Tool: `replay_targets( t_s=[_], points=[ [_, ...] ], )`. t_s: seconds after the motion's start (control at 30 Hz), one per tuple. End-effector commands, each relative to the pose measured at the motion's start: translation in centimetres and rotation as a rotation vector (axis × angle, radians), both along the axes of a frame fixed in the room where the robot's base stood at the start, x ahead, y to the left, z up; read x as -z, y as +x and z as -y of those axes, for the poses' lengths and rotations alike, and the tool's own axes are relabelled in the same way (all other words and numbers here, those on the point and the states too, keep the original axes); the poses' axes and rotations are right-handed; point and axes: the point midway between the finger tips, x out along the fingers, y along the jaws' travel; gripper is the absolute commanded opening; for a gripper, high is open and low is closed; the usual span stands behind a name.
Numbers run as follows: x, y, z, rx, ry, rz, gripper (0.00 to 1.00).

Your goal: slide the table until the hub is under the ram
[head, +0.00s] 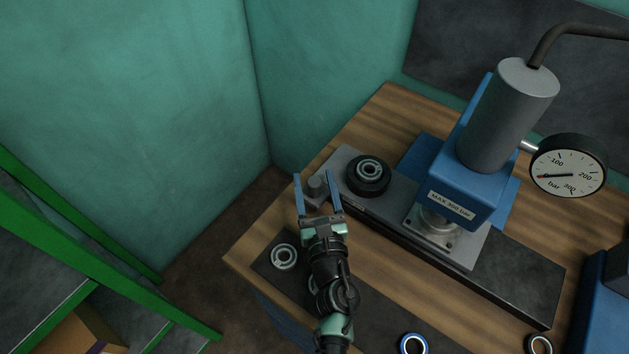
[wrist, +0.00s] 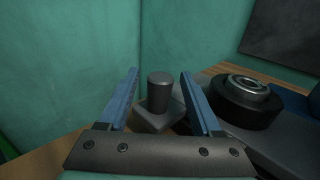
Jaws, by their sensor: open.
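The sliding table (head: 450,252) is a grey plate on a dark rail under the blue press. The hub (head: 368,174), a black wheel with a metal bearing ring in it, sits at the left part of the slide, left of the ram (head: 440,217). The hub also shows at the right of the wrist view (wrist: 243,100). A grey knob (head: 317,187) stands at the slide's left end. My gripper (head: 318,178) is open, with its two blue fingers on either side of the knob. In the wrist view the knob (wrist: 160,92) stands between the fingers, apart from both.
A pressure gauge (head: 568,176) sticks out right of the press cylinder (head: 507,115). A bearing ring (head: 284,257) lies on a dark mat at the bench's left. A blue ring (head: 413,344) and another ring (head: 538,344) lie at the front. Green shelving (head: 60,205) stands at left.

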Motion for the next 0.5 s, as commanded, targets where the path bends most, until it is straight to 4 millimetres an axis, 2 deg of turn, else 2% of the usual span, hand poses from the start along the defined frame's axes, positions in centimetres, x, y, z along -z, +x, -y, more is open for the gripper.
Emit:
replay_targets(
  t_s=[0.2,0.27,0.5],
  points=[
    [0.0,0.03,-0.02,0.0,0.0,0.0,0.66],
    [0.01,0.02,-0.02,0.0,0.001,0.0,0.57],
    [0.01,0.0,-0.02,0.0,0.001,0.0,0.14]
  ],
)
